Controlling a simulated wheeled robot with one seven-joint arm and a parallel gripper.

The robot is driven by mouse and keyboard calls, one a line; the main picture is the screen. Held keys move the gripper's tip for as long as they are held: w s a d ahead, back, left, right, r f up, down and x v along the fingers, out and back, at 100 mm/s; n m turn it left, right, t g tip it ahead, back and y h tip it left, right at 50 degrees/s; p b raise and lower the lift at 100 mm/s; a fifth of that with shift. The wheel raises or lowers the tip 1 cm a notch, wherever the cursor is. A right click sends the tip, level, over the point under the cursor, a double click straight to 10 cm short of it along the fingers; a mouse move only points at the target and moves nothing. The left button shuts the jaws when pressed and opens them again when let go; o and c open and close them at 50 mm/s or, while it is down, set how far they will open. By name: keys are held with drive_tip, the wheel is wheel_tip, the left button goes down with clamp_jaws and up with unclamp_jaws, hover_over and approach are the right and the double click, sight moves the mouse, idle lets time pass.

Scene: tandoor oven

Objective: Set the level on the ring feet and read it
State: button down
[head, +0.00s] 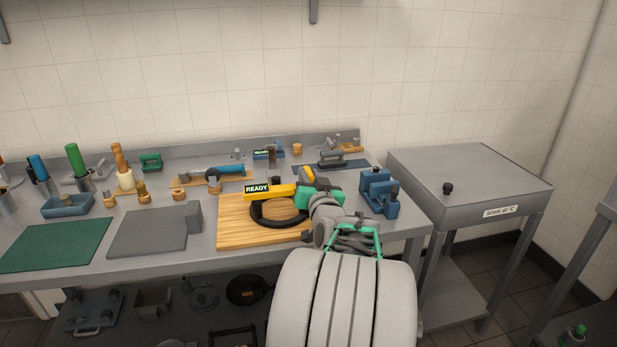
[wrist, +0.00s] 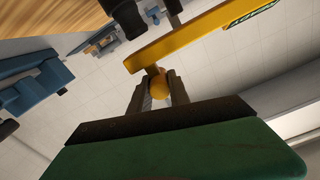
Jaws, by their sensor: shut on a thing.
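The level is a yellow bar (head: 283,191) with a dark READY label at its left end. It lies across the view of a black ring (head: 262,217) on a wooden board (head: 235,232). I cannot tell whether the bar touches the ring or its feet. The bar also crosses the top of the wrist view (wrist: 190,38), its label partly cut off. My gripper (wrist: 157,84) is shut on a rounded orange-yellow grip at the bar. In the head view my arm hides the bar's right end and part of the ring.
Right of the board stands a blue block fixture (head: 378,193). Left are a grey slab (head: 150,232) and a green mat (head: 55,245). Behind, tools lie on a small wooden rack (head: 210,177). A grey soak box (head: 470,180) with a black knob stands apart at the right.

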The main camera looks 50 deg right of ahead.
drive_tip(key=shift+b, duration=0.35)
drive_tip(key=shift+f+b, duration=0.85)
drive_tip(key=shift+b, duration=0.1)
idle(0.4)
drive_tip(key=c, duration=1.1)
unclamp_jaws()
drive_tip(key=shift+c, duration=0.2)
drive_tip(key=b+v, duration=0.3)
drive_tip(key=v, duration=0.5)
drive_tip(key=shift+a, duration=0.1)
